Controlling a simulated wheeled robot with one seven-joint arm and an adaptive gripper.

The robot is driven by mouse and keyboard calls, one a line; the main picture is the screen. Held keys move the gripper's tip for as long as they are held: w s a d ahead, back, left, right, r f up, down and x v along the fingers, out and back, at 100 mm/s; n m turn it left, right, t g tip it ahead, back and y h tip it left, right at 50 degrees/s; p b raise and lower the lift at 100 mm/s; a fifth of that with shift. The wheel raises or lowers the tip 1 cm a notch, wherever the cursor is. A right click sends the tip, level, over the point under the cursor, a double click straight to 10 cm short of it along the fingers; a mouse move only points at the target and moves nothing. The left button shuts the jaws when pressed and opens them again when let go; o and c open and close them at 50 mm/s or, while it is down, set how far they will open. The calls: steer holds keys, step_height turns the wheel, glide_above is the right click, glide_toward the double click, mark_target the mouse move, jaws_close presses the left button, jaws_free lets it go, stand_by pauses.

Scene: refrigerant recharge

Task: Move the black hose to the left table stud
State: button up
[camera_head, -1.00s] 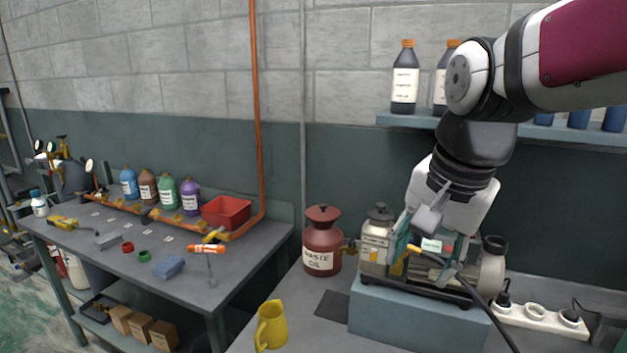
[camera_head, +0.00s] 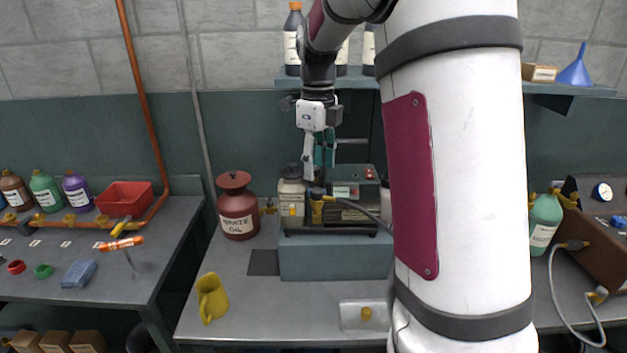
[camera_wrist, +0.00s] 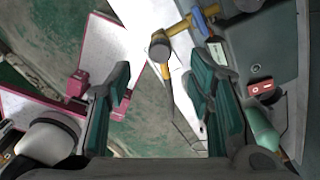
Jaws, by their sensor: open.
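The black hose (camera_head: 367,212) shows as a dark line running from the top of the pump (camera_head: 352,216) down to the right, then behind my arm. Its near end is by a dark-capped brass fitting (camera_head: 317,208); whether it is joined there I cannot tell. My gripper (camera_head: 317,173) points down just above this fitting, open. In the wrist view, my gripper (camera_wrist: 158,80) has its fingers well apart, with the dark cap (camera_wrist: 160,47) beyond them and nothing held. The left table (camera_head: 150,262) carries several brass fittings along its back; I cannot tell which part is the stud.
The pump stands on a blue-grey block (camera_head: 335,263). An orange-handled tool (camera_head: 121,243) is on the left table. A shelf with bottles hangs above; my arm hides the right side.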

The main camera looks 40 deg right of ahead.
mark_target(317, 189)
step_height(317, 189, down, 7)
steer(key=shift+b, duration=0.65)
steer(key=shift+f, duration=0.1)
jaws_close()
stand_by(1.1)
steer(key=n, duration=0.3)
steer(key=shift+n+p, duration=0.3)
steer(key=shift+p, duration=0.05)
